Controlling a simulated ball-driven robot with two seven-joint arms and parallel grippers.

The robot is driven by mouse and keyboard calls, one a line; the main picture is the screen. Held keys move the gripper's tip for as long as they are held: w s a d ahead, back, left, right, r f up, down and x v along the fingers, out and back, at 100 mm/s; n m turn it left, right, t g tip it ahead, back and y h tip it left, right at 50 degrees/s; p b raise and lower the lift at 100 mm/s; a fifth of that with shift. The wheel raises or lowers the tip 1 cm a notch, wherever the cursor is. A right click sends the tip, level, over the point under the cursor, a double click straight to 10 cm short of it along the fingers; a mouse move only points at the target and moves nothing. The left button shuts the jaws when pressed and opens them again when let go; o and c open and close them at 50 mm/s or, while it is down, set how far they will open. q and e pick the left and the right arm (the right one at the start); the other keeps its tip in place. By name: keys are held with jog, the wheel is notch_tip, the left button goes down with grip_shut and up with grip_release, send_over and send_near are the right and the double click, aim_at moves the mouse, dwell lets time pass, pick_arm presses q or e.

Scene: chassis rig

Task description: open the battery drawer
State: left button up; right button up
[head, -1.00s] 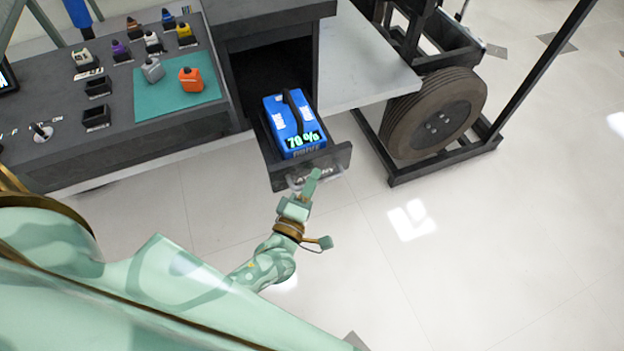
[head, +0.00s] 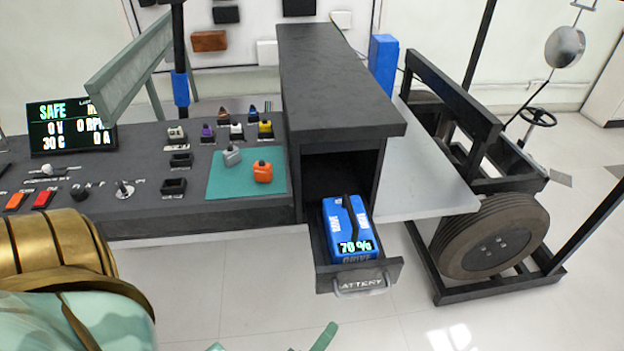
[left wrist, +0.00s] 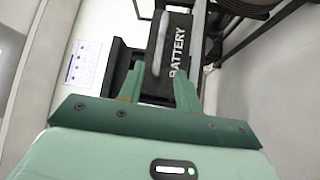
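The battery drawer (head: 388,272) stands pulled out of the dark cabinet, with its front away from the opening. A blue battery (head: 346,228) marked 70 % sits in it. The drawer's handle (head: 360,286) is a pale bar across its front. In the left wrist view the BATTERY front (left wrist: 178,52) and the handle (left wrist: 158,45) lie ahead of my fingers. My left gripper (left wrist: 158,72) is open and its fingers hold nothing. In the head view only its fingertips show at the bottom edge, below and apart from the handle. My right gripper is not in view.
The cabinet (head: 340,90) stands over the drawer. To its left is a console (head: 120,200) with a teal mat (head: 225,182), small bottles and switches. To the right are a pale shelf (head: 425,195) and a wheel (head: 490,240) in a dark frame. The floor in front is clear.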

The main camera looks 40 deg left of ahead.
pick_arm(q)
jog(key=s, duration=0.4)
jog(key=shift+s+d+f, duration=0.15)
jog(key=shift+s+f, duration=0.1)
jog(key=shift+f, duration=0.05)
